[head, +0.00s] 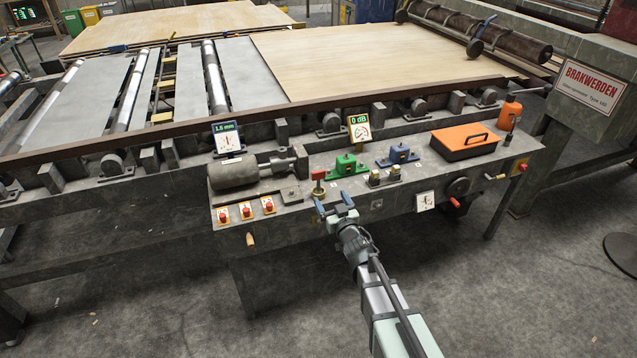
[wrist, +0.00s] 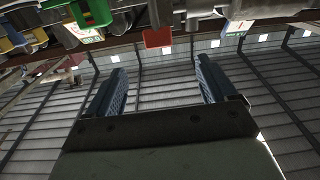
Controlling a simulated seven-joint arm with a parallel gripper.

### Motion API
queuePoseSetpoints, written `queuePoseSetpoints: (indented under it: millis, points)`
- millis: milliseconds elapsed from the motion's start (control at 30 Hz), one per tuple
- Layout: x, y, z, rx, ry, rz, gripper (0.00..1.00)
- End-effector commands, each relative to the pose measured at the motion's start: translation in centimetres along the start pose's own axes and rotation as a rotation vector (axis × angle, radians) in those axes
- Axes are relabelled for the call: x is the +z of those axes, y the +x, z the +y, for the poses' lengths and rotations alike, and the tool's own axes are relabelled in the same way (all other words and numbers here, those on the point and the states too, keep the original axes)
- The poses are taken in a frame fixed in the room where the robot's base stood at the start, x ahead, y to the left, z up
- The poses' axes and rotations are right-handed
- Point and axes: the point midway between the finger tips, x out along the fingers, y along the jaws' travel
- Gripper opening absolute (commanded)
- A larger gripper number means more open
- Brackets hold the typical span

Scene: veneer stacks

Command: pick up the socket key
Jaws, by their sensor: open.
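A small red-topped piece (head: 318,175) with a brass-coloured lower part stands upright near the bench's front edge in the head view. It may be the socket key, but it is too small to be sure. A red part (wrist: 157,37) shows at the top of the wrist view, beyond the fingers, and may be the same piece. My gripper (head: 334,204) is open at the bench's front edge, just in front of and slightly right of the red-topped piece. In the wrist view its blue fingers (wrist: 160,75) are wide apart with nothing between them.
Right of the red-topped piece stand a green block (head: 347,167), a blue block (head: 398,156) and an orange case (head: 464,141). A grey motor (head: 233,174) is at left, with red buttons (head: 246,210) in front. A dial display (head: 359,128) stands behind.

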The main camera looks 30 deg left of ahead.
Motion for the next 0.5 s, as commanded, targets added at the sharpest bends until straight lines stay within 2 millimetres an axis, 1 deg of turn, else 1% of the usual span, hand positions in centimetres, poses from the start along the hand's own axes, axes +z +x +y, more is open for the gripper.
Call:
queuePoseSetpoints:
  millis: [167, 267, 367, 500]
  points:
    - [-0.1, 0.7, 0.0, -0.002, 0.035, 0.005, 0.85]
    - [0.0, 1.8, 0.0, -0.002, 0.035, 0.005, 0.85]
    - [0.0, 3.3, 0.0, -0.002, 0.035, 0.005, 0.85]
    - [0.1, 5.8, 0.0, -0.002, 0.034, 0.003, 0.85]
